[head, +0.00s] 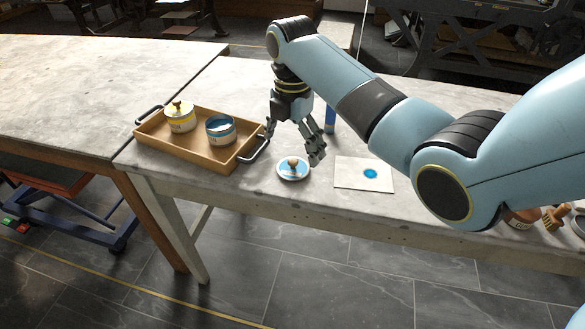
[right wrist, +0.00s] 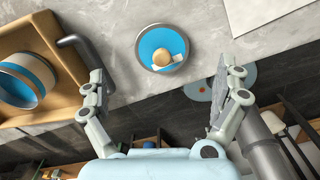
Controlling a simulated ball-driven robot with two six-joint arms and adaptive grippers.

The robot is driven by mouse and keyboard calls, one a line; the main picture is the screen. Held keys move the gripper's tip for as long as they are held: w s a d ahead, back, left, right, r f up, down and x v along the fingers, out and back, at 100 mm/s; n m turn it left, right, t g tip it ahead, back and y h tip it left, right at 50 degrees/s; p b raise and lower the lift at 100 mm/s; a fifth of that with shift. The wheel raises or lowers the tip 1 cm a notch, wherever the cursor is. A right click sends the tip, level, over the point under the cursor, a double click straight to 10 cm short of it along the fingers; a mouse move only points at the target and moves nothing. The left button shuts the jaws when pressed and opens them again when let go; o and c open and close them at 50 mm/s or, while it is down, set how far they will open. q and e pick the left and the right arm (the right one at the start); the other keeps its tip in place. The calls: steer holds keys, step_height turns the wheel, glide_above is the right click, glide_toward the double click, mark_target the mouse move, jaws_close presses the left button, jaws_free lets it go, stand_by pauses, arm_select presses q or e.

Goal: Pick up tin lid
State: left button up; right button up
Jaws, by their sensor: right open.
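The tin lid (head: 293,168) lies flat on the grey table, a round blue disc with a pale rim and a wooden knob on top. It also shows in the right wrist view (right wrist: 148,52), ahead of the open fingers. My right gripper (head: 293,150) is open and empty, pointing down just above and behind the lid, apart from it. The same gripper shows in the right wrist view (right wrist: 160,105), with its two fingers spread wide. My left gripper is in neither view.
A wooden tray (head: 198,157) with dark handles stands left of the lid. It holds a yellow-lidded tin (head: 180,118) and an open blue tin (head: 220,130). A white card (head: 348,178) with a blue spot lies right of the lid. A blue upright object (head: 330,120) stands behind the gripper.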

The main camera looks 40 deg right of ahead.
mark_target(293, 160)
step_height(293, 160, down, 5)
steer(key=shift+s+f, duration=0.1)
steer(key=shift+s, duration=0.05)
steer(key=c, duration=1.1)
steer(key=shift+c, duration=0.2)
